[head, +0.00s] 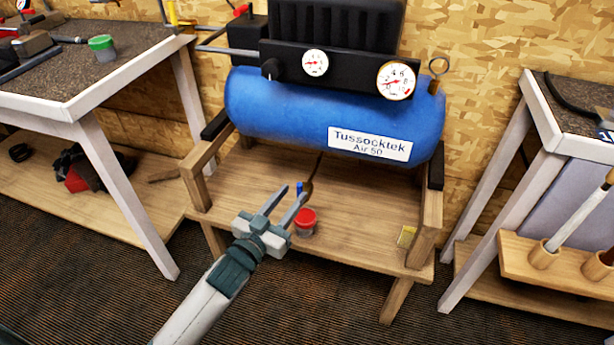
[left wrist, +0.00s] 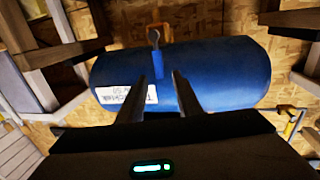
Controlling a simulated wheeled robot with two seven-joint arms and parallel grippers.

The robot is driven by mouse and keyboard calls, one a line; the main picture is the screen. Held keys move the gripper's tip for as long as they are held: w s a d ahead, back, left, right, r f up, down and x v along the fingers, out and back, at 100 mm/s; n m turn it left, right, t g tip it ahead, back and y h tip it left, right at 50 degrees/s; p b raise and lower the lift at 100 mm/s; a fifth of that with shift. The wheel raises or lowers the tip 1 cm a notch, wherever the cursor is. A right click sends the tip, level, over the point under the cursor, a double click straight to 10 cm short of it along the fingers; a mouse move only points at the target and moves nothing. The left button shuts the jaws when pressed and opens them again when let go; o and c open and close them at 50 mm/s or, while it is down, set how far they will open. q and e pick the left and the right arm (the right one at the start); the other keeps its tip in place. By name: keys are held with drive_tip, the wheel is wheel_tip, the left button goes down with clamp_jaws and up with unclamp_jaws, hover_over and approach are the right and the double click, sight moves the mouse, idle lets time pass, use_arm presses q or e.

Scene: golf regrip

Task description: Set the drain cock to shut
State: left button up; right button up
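The drain cock hangs under the blue compressor tank (head: 270,105). Its blue lever (head: 299,188) shows upright beside a thin brownish stem. In the left wrist view the lever (left wrist: 157,66) has a grey metal end at a brass-coloured fitting. My left gripper (head: 293,191) is open and empty below the tank. In the left wrist view its fingertips (left wrist: 158,77) lie on either side of the lever's blue end, with gaps on both sides. I cannot tell how deep the lever is between them. My right gripper is not in view.
A red-lidded jar (head: 304,222) stands on the wooden stand (head: 355,225) close behind my left gripper. Workbenches stand left (head: 125,60) and right (head: 570,145). The stand's legs flank the space under the tank.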

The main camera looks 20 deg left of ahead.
use_arm(q)
drive_tip(key=x, duration=0.8)
drive_tip(key=shift+w+d, duration=0.1)
drive_tip(key=shift+w, duration=0.3)
clamp_jaws()
